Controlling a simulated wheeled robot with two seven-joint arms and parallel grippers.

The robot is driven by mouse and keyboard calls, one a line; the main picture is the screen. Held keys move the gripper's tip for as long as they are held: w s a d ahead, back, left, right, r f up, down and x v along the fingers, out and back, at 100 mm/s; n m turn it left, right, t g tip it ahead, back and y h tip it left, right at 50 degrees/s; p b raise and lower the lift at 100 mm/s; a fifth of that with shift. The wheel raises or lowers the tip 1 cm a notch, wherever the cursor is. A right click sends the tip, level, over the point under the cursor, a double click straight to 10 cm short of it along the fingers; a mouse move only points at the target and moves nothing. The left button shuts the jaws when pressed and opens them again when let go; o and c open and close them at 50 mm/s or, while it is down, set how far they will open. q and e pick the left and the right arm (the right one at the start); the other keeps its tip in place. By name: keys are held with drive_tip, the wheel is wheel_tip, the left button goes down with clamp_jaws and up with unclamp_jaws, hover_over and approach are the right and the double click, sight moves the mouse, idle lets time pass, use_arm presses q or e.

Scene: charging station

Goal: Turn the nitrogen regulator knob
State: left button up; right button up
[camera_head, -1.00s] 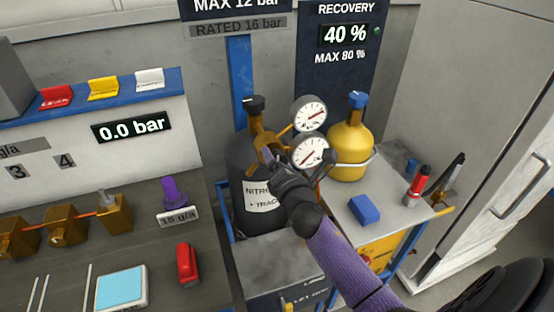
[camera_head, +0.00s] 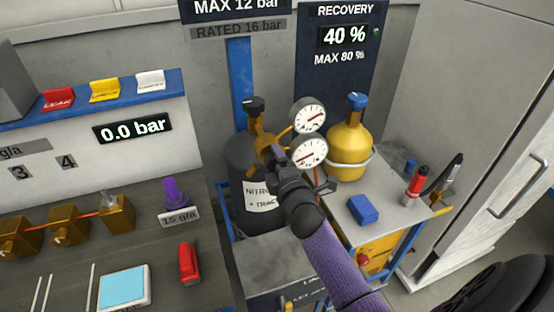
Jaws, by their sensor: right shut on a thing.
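The nitrogen cylinder (camera_head: 243,162) is dark grey with a white label (camera_head: 262,196) and stands upright in the middle. A brass regulator (camera_head: 259,137) with a black top knob (camera_head: 254,104) sits on it, with two round white gauges, an upper one (camera_head: 309,115) and a lower one (camera_head: 308,151). My right gripper (camera_head: 275,153) reaches in from the lower right and is shut at the front of the regulator. The part between its fingers is mostly hidden by the hand, at the place of the regulator knob. My left gripper is out of view.
A yellow recovery cylinder (camera_head: 349,152) with a blue valve stands on a cart to the right. A bench with brass valves (camera_head: 70,226) and a display reading 0.0 bar (camera_head: 133,127) is at left.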

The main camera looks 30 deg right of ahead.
drive_tip(key=m+p, duration=0.1)
drive_tip(key=m, duration=0.4)
drive_tip(key=shift+f+m+p, duration=0.1)
drive_tip(key=shift+m+p, duration=0.35)
drive_tip(key=shift+m, duration=0.85)
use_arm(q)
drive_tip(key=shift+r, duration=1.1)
use_arm(e)
drive_tip(key=shift+m, duration=0.4)
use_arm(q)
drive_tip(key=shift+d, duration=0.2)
use_arm(e)
drive_tip(key=o, duration=1)
drive_tip(key=shift+c, duration=0.2)
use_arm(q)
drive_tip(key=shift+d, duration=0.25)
use_arm(e)
drive_tip(key=shift+o, duration=1)
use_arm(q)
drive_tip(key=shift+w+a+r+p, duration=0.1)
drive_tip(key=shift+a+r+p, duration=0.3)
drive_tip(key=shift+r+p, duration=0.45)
use_arm(e)
drive_tip(key=v, duration=1)
